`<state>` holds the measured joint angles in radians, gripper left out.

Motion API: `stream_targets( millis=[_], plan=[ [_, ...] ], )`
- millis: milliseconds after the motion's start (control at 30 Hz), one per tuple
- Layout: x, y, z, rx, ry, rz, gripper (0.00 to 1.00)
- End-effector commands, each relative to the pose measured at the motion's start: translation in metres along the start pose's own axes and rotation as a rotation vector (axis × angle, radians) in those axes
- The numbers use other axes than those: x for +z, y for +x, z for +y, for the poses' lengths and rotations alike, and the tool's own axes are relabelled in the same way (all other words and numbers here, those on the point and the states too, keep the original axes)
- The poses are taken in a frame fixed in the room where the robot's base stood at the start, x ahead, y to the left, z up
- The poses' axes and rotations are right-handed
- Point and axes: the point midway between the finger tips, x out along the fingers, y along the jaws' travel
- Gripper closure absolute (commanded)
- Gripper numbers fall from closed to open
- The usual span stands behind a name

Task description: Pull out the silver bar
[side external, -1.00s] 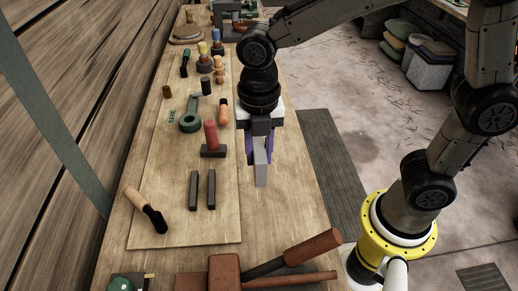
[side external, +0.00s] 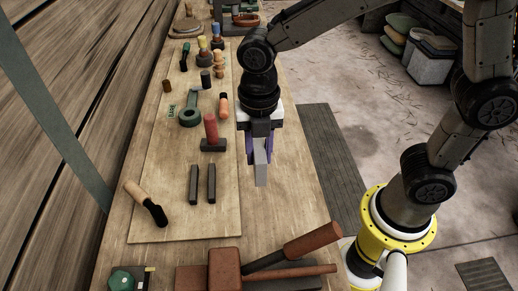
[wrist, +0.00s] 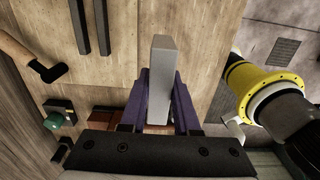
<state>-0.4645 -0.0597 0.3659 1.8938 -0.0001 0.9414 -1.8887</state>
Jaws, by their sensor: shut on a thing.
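The silver bar (side external: 261,170) is a plain light-grey block with square edges. My gripper (side external: 258,150) is shut on it, with a purple finger on each side. The bar points down from the fingers, over the bare strip of bench to the right of the pale board. In the wrist view the bar (wrist: 161,85) stands between the two purple fingers of my gripper (wrist: 160,100). I cannot tell exactly how far its lower end is from the bench top.
Two dark bars (side external: 202,184), a red-handled hammer (side external: 211,130) and a wooden-handled tool (side external: 146,204) lie on the pale board (side external: 170,225). Brown mallets (side external: 310,243) lie at the front. Several small tools stand farther back. The bench's right edge is close to my gripper.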

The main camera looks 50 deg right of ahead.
Motion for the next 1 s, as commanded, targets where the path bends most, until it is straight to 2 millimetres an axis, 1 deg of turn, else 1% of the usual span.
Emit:
stream_targets(
  millis=[700, 1000],
  plan=[
    [0.000, 0.012, 0.000, 0.001, 0.000, 0.000, 1.00],
    [0.000, 0.014, 0.000, 0.001, 0.000, 0.000, 1.00]
  ],
)
